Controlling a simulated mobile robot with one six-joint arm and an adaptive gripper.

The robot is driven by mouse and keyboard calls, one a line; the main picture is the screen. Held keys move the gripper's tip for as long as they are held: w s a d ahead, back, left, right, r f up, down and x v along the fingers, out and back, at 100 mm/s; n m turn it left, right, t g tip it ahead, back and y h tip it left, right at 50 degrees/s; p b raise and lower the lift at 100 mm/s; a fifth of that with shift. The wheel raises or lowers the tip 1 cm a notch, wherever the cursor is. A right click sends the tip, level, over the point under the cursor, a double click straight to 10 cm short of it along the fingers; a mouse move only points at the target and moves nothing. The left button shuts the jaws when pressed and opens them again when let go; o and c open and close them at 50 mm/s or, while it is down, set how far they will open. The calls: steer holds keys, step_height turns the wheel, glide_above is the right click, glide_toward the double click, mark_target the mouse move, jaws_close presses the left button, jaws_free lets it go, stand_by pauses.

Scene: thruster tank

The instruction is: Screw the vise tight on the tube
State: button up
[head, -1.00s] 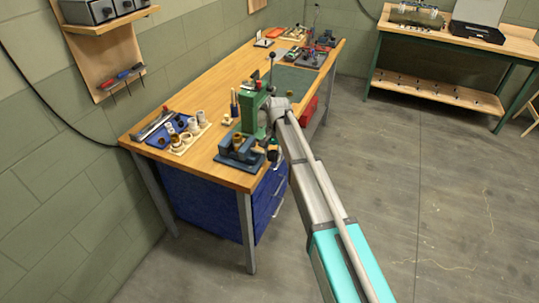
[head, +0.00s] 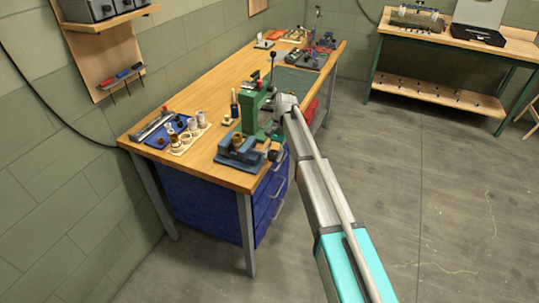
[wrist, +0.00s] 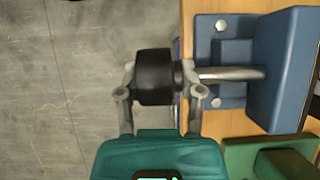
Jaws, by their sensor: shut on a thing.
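The blue vise (head: 228,160) stands at the near end of the wooden bench, with a brass-coloured tube (head: 237,139) upright in it. In the wrist view the vise body (wrist: 285,65) is at the right, and a metal screw rod (wrist: 230,73) runs from it to a black knob (wrist: 154,78). My gripper (wrist: 157,82) has its two grey fingers on either side of the knob and is shut on it. In the head view my gripper (head: 277,146) is small and partly hidden beside the vise. The tube is out of the wrist view.
A green press (head: 249,108) stands right behind the vise, close to my arm. A blue tray (head: 157,142) and a pale holder with several cylindrical parts (head: 190,138) lie to the left. The floor to the right of the bench is clear.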

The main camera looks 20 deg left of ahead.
steer(key=o, duration=1)
steer(key=shift+d, duration=0.4)
steer(key=shift+a, duration=0.1)
steer(key=shift+r, duration=0.1)
